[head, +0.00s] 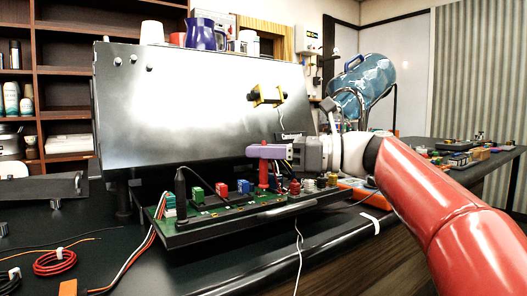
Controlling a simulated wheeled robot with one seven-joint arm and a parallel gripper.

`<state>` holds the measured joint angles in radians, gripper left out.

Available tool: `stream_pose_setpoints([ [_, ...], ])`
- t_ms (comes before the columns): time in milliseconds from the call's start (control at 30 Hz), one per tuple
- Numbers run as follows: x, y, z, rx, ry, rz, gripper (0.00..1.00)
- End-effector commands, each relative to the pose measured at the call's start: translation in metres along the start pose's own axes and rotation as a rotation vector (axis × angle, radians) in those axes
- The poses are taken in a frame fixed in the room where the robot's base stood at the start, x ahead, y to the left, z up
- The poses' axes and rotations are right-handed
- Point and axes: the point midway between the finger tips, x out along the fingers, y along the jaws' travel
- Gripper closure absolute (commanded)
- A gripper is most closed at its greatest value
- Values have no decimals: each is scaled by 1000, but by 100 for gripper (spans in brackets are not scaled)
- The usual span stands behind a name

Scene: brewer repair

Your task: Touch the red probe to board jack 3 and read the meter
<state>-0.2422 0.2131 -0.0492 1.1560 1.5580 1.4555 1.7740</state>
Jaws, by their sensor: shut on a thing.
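The red probe (263,174) stands upright over the green circuit board (215,212), among its coloured connectors. My gripper (264,153), with purple fingers, is shut on the probe's upper part. The probe's tip is hidden among the parts, so I cannot tell whether it touches a jack or which one. A black probe (181,184) stands upright at the board's left end. An orange device (357,190), perhaps the meter, lies right of the board, partly hidden by my arm. I see no readable display.
A large metal panel (190,100) of the brewer rises behind the board. Red coiled wire (55,262) and loose leads lie at the left. The dark bench (200,268) is mostly clear in front.

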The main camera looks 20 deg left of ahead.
Motion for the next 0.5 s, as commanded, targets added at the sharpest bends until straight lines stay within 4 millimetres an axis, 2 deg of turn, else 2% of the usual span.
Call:
stream_pose_setpoints([
  [33,0,0,-10,-1,0,0,100],
  [200,0,0,-22,-1,0,1,100],
  [267,0,0,-16,0,0,1,100],
  [500,0,0,-15,0,0,0,100],
])
